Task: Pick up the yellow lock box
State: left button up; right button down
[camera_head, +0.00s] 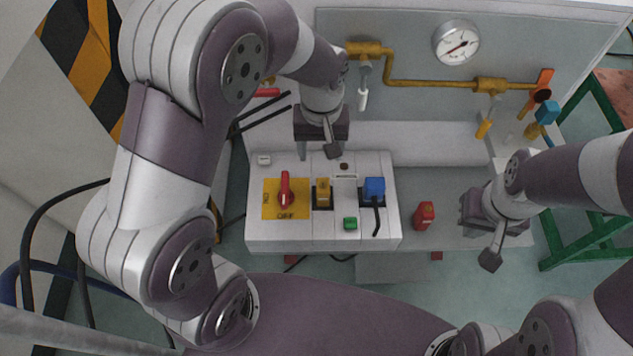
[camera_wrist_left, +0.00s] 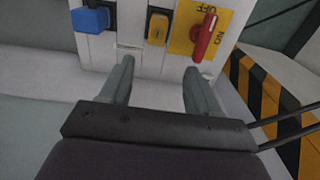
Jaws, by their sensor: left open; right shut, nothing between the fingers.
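The yellow lock box (camera_head: 323,193) sits on a black mount on top of the white control panel (camera_head: 300,238), between the red rotary switch (camera_head: 285,190) and a blue plug (camera_head: 374,187). It also shows in the left wrist view (camera_wrist_left: 157,30), upper middle, beyond the fingertips. My left gripper (camera_head: 318,152) is open and empty, above the panel's back edge and apart from the box. Its two fingers (camera_wrist_left: 160,68) frame the gap below the box in the wrist view. My right gripper (camera_head: 491,256) is shut and empty, right of the panel.
A green button (camera_head: 350,223) is on the panel front. A red box (camera_head: 424,215) stands right of the panel. A yellow pipe (camera_head: 430,83) with a gauge (camera_head: 456,44) runs along the back wall. A green frame (camera_head: 590,235) stands at the right.

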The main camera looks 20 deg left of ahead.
aim_at(323, 185)
pick_arm(q)
jog(key=f, duration=0.2)
jog(key=d+f, duration=0.1)
jog(key=shift+s+f+b, duration=0.3)
jog(key=shift+f+b, duration=0.05)
jog(key=f, duration=0.3)
jog(key=shift+w+a, duration=0.25)
jog(key=shift+a, duration=0.05)
jog(key=f, duration=0.3)
jog(key=s+f+b, duration=0.1)
jog(key=f, duration=0.1)
jog(key=shift+d, duration=0.4)
jog(key=shift+a+f, duration=0.1)
jog(key=shift+f, duration=0.2)
jog(key=c, duration=0.4)
grip_shut()
pick_arm(e)
jog(key=shift+d+f, duration=0.25)
jog(key=shift+f, duration=0.7)
